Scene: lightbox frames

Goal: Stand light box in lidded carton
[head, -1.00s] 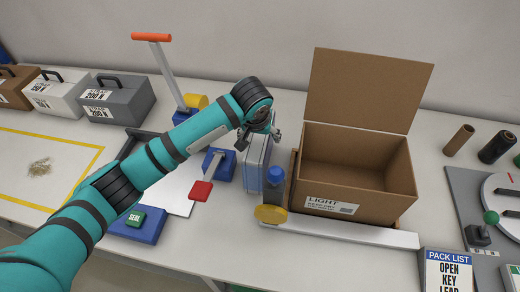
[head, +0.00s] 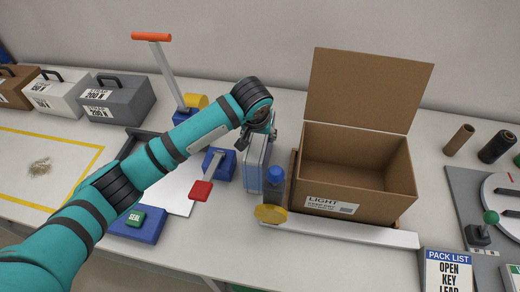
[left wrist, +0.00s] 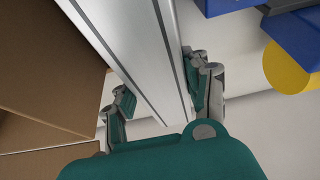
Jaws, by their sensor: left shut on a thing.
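The light box (head: 254,165) is a thin, pale grey-blue panel standing upright on its edge, just left of the carton. My left gripper (head: 262,130) is at its top edge and shut on it. In the left wrist view the fingers of my left gripper (left wrist: 163,95) lie on either side of the light box (left wrist: 135,45). The brown carton (head: 345,205) is marked LIGHT; its lid (head: 365,90) stands up at the back and its mouth is open. I see no contents on the visible part of its floor. My right gripper is not in view.
A white rail (head: 350,235) runs along the carton's front, with a blue-topped post and yellow knob (head: 271,214) at its left end. A blue device with a red-ended lever (head: 201,190) stands left of the light box. Brown and black cylinders (head: 459,140) stand at right.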

